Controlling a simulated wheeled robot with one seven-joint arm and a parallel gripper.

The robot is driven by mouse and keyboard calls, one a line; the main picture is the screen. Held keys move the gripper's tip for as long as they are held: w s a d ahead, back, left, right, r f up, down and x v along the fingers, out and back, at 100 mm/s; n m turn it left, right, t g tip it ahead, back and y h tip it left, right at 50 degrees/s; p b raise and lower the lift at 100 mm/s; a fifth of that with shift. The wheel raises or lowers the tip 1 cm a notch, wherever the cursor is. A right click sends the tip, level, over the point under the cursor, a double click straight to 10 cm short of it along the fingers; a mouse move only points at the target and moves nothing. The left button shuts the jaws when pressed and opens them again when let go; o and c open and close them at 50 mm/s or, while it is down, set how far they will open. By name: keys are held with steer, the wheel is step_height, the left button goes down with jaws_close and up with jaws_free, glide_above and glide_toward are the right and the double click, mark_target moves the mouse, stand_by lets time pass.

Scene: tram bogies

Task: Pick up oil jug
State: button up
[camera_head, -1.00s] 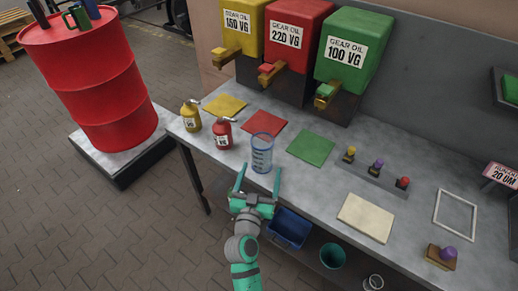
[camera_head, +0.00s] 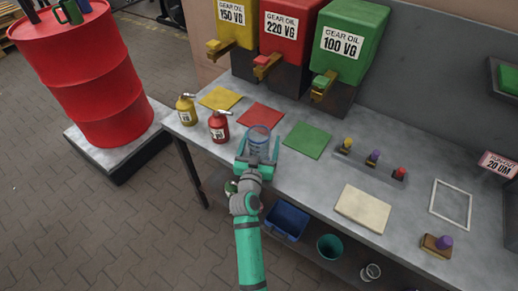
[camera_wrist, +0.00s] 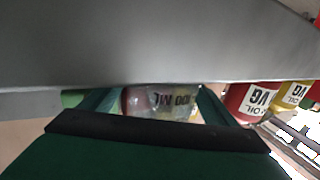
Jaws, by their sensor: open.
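The clear jug (camera_head: 259,134) with a blue rim stands at the front edge of the grey workbench. My gripper (camera_head: 257,160) is open at the jug, with one finger on each side and its body on the near side. In the wrist view the jug (camera_wrist: 160,101) shows between the two fingers of my gripper (camera_wrist: 156,100), with inverted print that reads like "100 ML". I cannot tell whether the fingers touch it. Its lower part is hidden by my gripper in the head view.
A red oil can (camera_head: 219,127) and a yellow oil can (camera_head: 186,110) stand left of the jug. A green mat (camera_head: 307,140) and a red mat (camera_head: 261,116) lie behind. A blue bin (camera_head: 287,222) and a green bucket (camera_head: 330,247) sit below the benchtop.

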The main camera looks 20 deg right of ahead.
steer(key=shift+w+d, duration=0.1)
steer(key=shift+w, duration=0.1)
steer(key=c, duration=1.2)
steer(key=shift+c, duration=0.2)
steer(key=shift+r, duration=0.1)
